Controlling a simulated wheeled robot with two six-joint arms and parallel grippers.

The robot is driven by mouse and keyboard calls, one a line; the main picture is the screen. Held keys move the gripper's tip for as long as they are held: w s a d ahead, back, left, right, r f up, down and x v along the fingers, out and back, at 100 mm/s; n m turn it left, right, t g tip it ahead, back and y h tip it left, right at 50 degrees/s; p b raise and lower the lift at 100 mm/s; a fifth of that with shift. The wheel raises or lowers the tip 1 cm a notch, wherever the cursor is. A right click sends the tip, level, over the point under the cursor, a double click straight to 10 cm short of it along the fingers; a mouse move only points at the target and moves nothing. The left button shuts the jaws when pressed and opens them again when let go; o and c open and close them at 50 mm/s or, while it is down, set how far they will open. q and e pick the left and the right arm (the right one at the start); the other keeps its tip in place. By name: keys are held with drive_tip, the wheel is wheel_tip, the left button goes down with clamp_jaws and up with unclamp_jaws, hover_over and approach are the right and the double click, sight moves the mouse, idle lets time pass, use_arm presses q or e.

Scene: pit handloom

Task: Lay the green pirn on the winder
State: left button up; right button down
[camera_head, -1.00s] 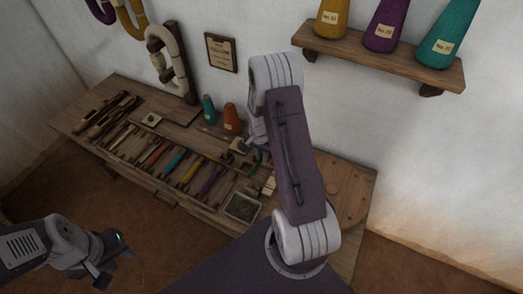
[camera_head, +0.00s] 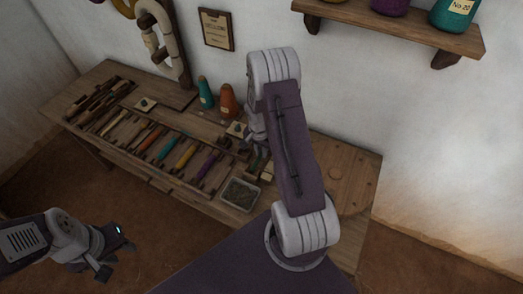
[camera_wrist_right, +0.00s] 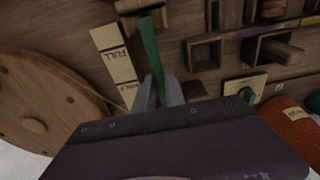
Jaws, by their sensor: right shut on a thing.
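The green pirn (camera_wrist_right: 150,52) is between the fingers of my right gripper (camera_wrist_right: 164,92) in the right wrist view, its free end sticking out past the fingertips. That gripper is shut on it, above the bench. Ahead of the pirn's end is a small wooden block (camera_wrist_right: 128,6), perhaps part of the winder. A large round wooden wheel (camera_wrist_right: 45,108) lies to the left in that view. In the head view my right gripper (camera_head: 257,148) is partly hidden by my own arm. My left gripper (camera_head: 117,260) is open and empty, away from the bench over the floor.
A pale card reading "FULL" (camera_wrist_right: 110,48) lies beside the pirn. A rack of coloured pirns (camera_head: 170,150) fills the bench's middle, with a grey tray (camera_head: 240,195) at its right end. Orange (camera_head: 227,100) and teal (camera_head: 205,93) cones stand behind.

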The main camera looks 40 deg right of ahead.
drive_tip(key=shift+f, duration=0.35)
drive_tip(key=c, duration=1.3)
unclamp_jaws()
drive_tip(key=shift+o, duration=0.2)
drive_tip(key=shift+o, duration=1.3)
wheel_tip(320, 180, up, 8)
drive_tip(key=p, duration=0.6)
drive_tip(key=shift+r+p, duration=0.15)
drive_tip(key=shift+p, duration=0.15)
